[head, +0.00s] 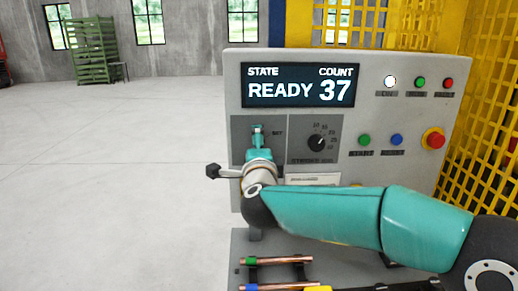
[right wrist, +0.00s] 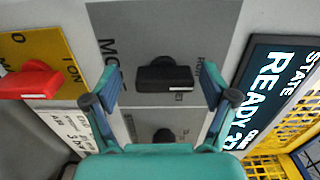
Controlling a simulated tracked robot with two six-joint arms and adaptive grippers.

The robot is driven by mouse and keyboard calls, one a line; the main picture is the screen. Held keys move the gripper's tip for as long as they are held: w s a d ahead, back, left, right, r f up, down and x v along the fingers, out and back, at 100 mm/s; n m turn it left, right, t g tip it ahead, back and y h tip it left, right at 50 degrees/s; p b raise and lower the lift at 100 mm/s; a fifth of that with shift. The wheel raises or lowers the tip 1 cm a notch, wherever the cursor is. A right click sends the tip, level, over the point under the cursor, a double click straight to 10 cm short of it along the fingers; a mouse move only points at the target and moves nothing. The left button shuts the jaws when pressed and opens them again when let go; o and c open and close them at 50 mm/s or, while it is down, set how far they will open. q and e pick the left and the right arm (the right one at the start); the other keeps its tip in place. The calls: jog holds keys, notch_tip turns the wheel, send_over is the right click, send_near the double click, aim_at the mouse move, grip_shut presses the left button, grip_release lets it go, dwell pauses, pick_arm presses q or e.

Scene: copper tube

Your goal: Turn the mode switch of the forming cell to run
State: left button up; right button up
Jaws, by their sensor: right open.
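The mode switch (right wrist: 165,78) is a black bar-shaped knob on a grey plate, seen in the right wrist view. Its bar lies level across that picture, and a pale mark shows at its right end. Small labels beside it are partly covered or too small to read surely. My right gripper (right wrist: 161,100) is open, with one finger on each side of the knob and a gap to both. In the head view the right gripper (head: 258,135) is in front of the panel's left grey plate and hides the switch there. My left gripper is not in view.
The panel (head: 235,75) shows READY and 37. The strokes knob (head: 316,142) is close right of the gripper. Buttons and a red emergency stop (head: 434,139) are farther right. A red switch (right wrist: 30,82) on yellow shows in the wrist view. Copper tubes (head: 275,261) lie below.

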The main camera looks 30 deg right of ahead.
jog(key=shift+s+r, duration=0.1)
jog(key=v, duration=1.2)
